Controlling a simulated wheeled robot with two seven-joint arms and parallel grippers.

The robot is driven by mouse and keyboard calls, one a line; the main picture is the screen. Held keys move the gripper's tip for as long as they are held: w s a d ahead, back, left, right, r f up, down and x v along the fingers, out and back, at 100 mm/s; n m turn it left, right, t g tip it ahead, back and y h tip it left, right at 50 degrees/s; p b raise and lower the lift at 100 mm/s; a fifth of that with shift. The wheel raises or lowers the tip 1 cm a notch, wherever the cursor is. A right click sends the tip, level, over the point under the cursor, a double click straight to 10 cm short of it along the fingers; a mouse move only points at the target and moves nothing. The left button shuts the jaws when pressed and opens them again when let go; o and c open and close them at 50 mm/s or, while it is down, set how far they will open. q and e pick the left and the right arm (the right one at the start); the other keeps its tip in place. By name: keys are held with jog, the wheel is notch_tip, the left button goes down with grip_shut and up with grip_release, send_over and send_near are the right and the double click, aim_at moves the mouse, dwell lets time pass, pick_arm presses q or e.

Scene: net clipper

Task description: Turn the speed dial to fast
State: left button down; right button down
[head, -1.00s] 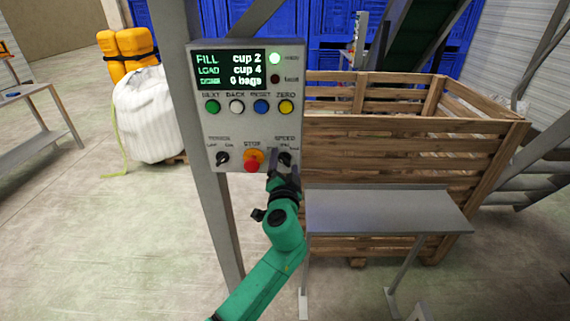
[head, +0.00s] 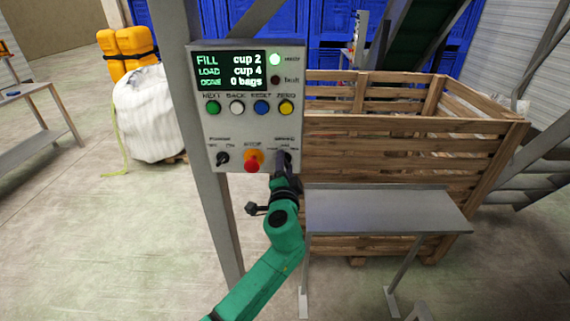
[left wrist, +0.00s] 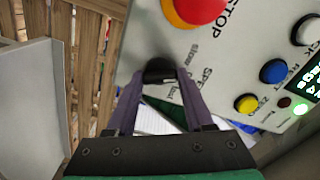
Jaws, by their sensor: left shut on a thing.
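The grey control box (head: 205,125) is on a post, with the speed dial at its lower right corner. My left gripper (head: 282,158) reaches up to that dial from below and covers most of it in the head view. In the left wrist view, the black speed dial (left wrist: 158,69) sits between the tips of my left gripper (left wrist: 161,77), which is shut on it. The "SPEED" label with "slow" and "fast" marks shows beside the dial, but its pointer is hidden. My right gripper is not in view.
The red stop button (head: 252,162) on its orange collar is just left of the speed dial, with the black power dial (head: 222,158) further left. Coloured buttons sit above. A grey shelf table (head: 385,212) and a wooden crate (head: 400,150) stand to the right.

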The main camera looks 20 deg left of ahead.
pick_arm(q)
jog(key=m+p, duration=0.2)
jog(key=m, duration=0.5)
jog(key=m+p, duration=0.2)
jog(key=m, duration=0.2)
jog(key=shift+f+m, duration=0.15)
jog(key=shift+m, duration=0.15)
jog(key=shift+f+m+p, duration=0.1)
jog(key=shift+m+p, duration=0.65)
jog(key=shift+m, duration=0.45)
jog(key=shift+f, duration=0.1)
jog(key=shift+c, duration=1.4)
grip_release()
jog(key=shift+s, duration=0.1)
